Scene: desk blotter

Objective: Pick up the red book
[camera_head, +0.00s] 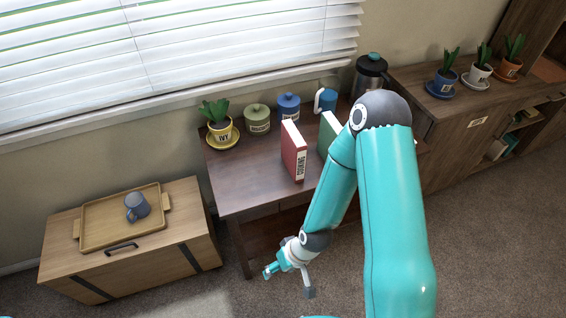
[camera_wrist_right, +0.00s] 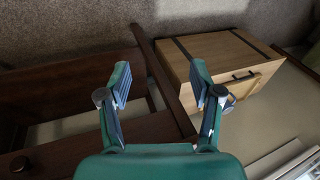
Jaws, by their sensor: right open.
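The red book (camera_head: 293,150) stands upright on the dark wooden desk (camera_head: 245,180), with its white spine label reading COOKING facing forward. A green book (camera_head: 327,134) stands to its right, partly hidden behind my right arm. My right gripper (camera_head: 289,281) is open and empty, low in front of the desk's front edge and apart from the red book. In the right wrist view my right gripper's fingers (camera_wrist_right: 160,85) are spread with nothing between them. The red book does not show in that view. My left gripper is not in view.
A light chest (camera_head: 190,215) with a tray (camera_head: 97,240) is at left.

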